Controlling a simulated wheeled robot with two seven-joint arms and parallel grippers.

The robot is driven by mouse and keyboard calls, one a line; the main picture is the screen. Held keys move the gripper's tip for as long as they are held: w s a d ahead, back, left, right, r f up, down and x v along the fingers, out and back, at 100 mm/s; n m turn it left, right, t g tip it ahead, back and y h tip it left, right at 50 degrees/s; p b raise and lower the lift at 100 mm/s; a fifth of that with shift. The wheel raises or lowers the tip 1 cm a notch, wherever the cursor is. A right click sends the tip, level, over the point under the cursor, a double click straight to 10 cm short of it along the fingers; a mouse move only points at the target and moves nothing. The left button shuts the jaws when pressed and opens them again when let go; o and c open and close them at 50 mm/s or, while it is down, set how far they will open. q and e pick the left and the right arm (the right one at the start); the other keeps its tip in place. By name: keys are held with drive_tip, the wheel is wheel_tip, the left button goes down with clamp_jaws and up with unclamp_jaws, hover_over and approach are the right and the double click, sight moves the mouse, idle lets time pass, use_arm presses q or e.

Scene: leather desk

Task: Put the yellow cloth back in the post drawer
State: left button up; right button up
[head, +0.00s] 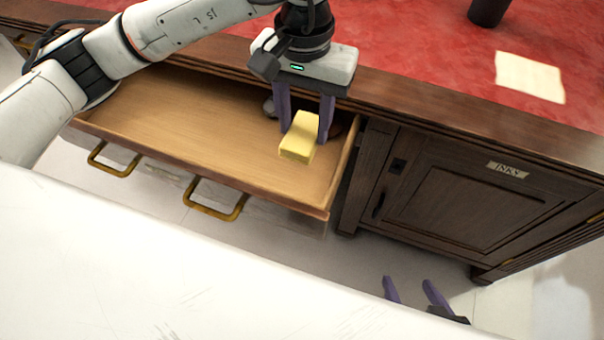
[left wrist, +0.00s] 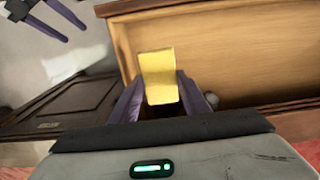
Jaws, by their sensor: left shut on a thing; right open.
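The yellow cloth (head: 299,139) is a small folded block, held between the purple fingers of my left gripper (head: 304,125). In the left wrist view the cloth (left wrist: 158,75) sticks out beyond the fingertips of the left gripper (left wrist: 152,98). The open drawer (head: 190,120) has a pale wooden floor and two brass handles. The cloth is over the right end of the drawer; I cannot tell whether it touches the floor. My right gripper (head: 408,292) is open and empty, low in front of the desk. It also shows at the top left of the left wrist view (left wrist: 55,15).
The desk top (head: 400,50) is red leather with a wooden edge. A pale paper (head: 530,77) and a dark cup (head: 488,10) lie on it. A closed cupboard door labelled INKS (head: 460,200) is right of the drawer. A dark round thing (left wrist: 212,100) is near the left fingers.

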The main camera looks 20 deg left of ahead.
use_arm(q)
wheel_tip(320, 180, down, 10)
drive_tip(key=shift+r+b, duration=0.1)
drive_tip(key=shift+b, duration=0.4)
drive_tip(key=o, duration=1)
drive_tip(key=shift+o, duration=0.2)
drive_tip(key=shift+r, duration=0.1)
wheel_tip(320, 180, up, 11)
drive_tip(key=shift+r+p, duration=0.1)
drive_tip(key=shift+p, duration=0.7)
drive_tip(key=shift+r, duration=0.5)
drive_tip(key=shift+d, duration=0.1)
